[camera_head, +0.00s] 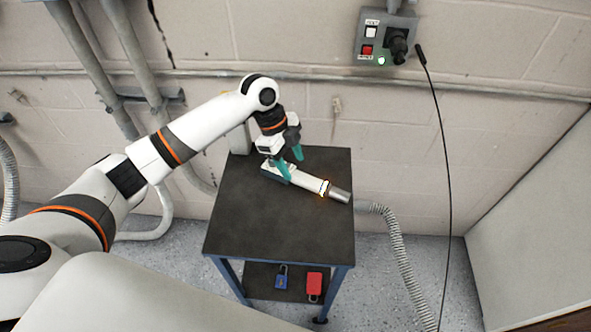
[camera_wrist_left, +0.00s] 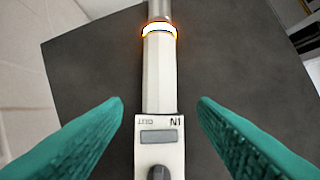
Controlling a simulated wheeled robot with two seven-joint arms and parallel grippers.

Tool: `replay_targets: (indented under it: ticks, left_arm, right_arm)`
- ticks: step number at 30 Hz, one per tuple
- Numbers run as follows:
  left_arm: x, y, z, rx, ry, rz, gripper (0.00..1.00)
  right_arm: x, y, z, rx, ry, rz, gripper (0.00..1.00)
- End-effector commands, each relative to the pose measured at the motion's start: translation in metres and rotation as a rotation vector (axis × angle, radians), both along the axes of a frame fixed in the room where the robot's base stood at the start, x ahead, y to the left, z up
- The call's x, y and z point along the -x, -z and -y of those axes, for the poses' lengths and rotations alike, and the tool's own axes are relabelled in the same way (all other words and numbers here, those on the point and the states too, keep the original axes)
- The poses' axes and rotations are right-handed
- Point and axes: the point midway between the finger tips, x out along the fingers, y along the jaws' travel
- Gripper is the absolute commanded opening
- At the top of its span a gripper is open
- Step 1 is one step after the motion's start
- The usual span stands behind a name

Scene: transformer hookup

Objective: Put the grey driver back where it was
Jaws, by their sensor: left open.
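The grey driver (camera_head: 307,183) lies on the dark top of the small table (camera_head: 245,215), near its back right. Its metal tip points right, with a glowing orange and white ring (camera_head: 323,187) behind the tip. My left gripper (camera_head: 292,168) is above the driver's rear end, its teal fingers apart. In the left wrist view the driver (camera_wrist_left: 160,75) runs up the middle between the two open fingers (camera_wrist_left: 162,115), with clear gaps on both sides. My right gripper is not in view.
A blue padlock (camera_head: 281,281) and a red one (camera_head: 314,284) are on the table's lower shelf. A wall control box (camera_head: 386,35) has a lit green lamp, and a black cable (camera_head: 440,140) hangs near it. The front of the tabletop is clear.

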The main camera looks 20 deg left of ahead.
Motion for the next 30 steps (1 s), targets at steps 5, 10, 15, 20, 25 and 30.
replay_targets:
  ticks: [5,10,15,20,25,30]
  left_arm:
    - [-0.003,-0.036,-0.015,0.000,-0.002,0.005,0.53]
    - [-0.003,-0.062,-0.024,-0.001,-0.001,0.003,0.53]
    - [-0.003,-0.074,-0.028,0.000,0.000,0.001,0.53]
    - [-0.003,-0.076,-0.029,0.000,0.000,-0.001,0.53]
    - [-0.003,-0.076,-0.029,0.000,0.000,0.000,0.53]
    - [-0.003,-0.074,-0.039,-0.012,-0.019,0.000,0.53]
  right_arm:
    - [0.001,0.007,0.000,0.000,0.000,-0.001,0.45]
    - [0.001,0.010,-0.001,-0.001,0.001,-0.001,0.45]
    - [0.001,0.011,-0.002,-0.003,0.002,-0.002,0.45]
    - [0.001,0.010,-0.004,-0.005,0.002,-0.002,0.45]
    - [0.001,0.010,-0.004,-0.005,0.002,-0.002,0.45]
    - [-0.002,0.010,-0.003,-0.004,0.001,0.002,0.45]
